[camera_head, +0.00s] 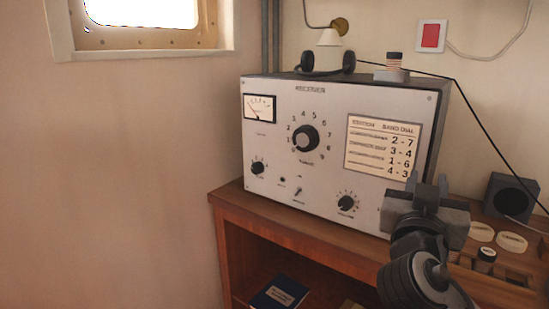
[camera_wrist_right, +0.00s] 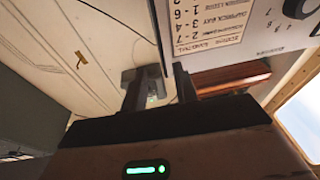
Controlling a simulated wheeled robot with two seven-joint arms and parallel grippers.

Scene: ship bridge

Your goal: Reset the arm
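My right gripper (camera_head: 431,187) is in front of the lower right corner of the grey receiver (camera_head: 320,180), above the wooden desk. Its two dark fingers point up in the head view and stand apart, with nothing between them. The gap between the fingers also shows in the right wrist view (camera_wrist_right: 158,88). The receiver's printed station card (camera_head: 382,147) is clear of the gripper. My left arm and left gripper do not show.
The wooden desk (camera_head: 300,236) has a shelf below with a dark blue book (camera_head: 279,295). A small black speaker (camera_head: 511,196) and round pale discs (camera_head: 511,242) are right of my arm. A headset (camera_head: 328,62) lies on the receiver. The left wall side is free.

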